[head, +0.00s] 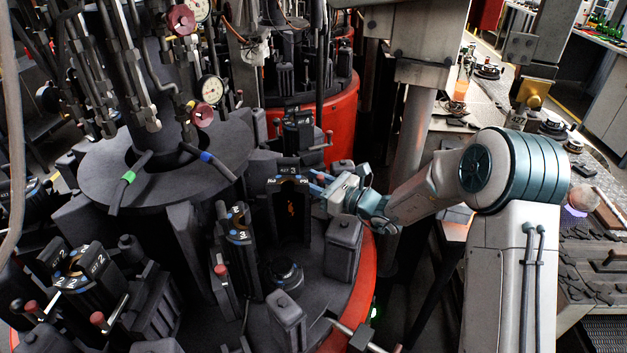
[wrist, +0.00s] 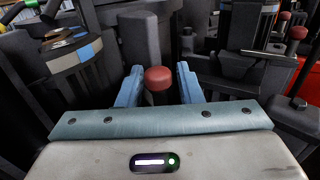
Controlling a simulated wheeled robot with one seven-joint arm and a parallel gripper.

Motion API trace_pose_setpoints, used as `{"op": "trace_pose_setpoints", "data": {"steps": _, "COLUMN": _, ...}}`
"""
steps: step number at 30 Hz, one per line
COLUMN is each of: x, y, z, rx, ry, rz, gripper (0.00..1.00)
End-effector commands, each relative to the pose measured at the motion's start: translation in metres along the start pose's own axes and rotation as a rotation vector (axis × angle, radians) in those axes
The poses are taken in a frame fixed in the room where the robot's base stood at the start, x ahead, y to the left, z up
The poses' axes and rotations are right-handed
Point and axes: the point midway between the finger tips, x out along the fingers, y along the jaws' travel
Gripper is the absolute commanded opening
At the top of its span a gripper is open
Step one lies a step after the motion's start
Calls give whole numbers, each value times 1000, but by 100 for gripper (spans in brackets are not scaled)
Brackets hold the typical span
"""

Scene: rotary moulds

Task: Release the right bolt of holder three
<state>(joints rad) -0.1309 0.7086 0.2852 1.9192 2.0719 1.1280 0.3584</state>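Holder three is most likely the dark upright holder (head: 290,182) marked with a 3 and blue patches, in the middle of the head view. My gripper (head: 318,184) is at its right side, with its blue fingers pointing left toward it. In the wrist view a red knob (wrist: 158,79), likely the end of the right bolt's handle, lies between the two blue fingers of my gripper (wrist: 159,72). The fingers are apart, with a narrow gap on each side of the knob. The bolt's shaft is hidden in both views.
Another holder (head: 238,222) stands left of it, and one marked 2 (head: 85,268) is at the lower left. A dark block (head: 343,248) stands just below my gripper. The red rim (head: 362,290) edges the rotary table. A grey pillar (head: 411,130) stands behind my arm.

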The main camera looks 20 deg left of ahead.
Motion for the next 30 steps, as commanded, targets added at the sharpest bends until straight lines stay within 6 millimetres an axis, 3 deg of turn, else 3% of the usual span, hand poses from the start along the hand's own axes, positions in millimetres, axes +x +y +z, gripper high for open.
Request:
{"op": "trace_pose_setpoints", "data": {"steps": 3, "x": 0, "y": 0, "z": 0, "rx": 0, "ry": 0, "rz": 0, "gripper": 30}}
{"op": "trace_pose_setpoints", "data": {"steps": 6, "x": 0, "y": 0, "z": 0, "rx": 0, "ry": 0, "rz": 0, "gripper": 2}}
{"op": "trace_pose_setpoints", "data": {"steps": 7, "x": 0, "y": 0, "z": 0, "rx": 0, "ry": 0, "rz": 0, "gripper": 0}}
{"op": "trace_pose_setpoints", "data": {"steps": 14, "x": -5, "y": -4, "z": -1, "rx": 0, "ry": -1, "rz": -3, "gripper": 0}}
{"op": "trace_pose_setpoints", "data": {"steps": 21, "x": -29, "y": -20, "z": -1, "rx": -1, "ry": -1, "rz": -4, "gripper": 0}}
{"op": "trace_pose_setpoints", "data": {"steps": 29, "x": -32, "y": -22, "z": 0, "rx": 0, "ry": 1, "rz": -7, "gripper": 0}}
{"op": "trace_pose_setpoints", "data": {"steps": 30, "x": -32, "y": -23, "z": -1, "rx": 0, "ry": 2, "rz": -8, "gripper": 17}}
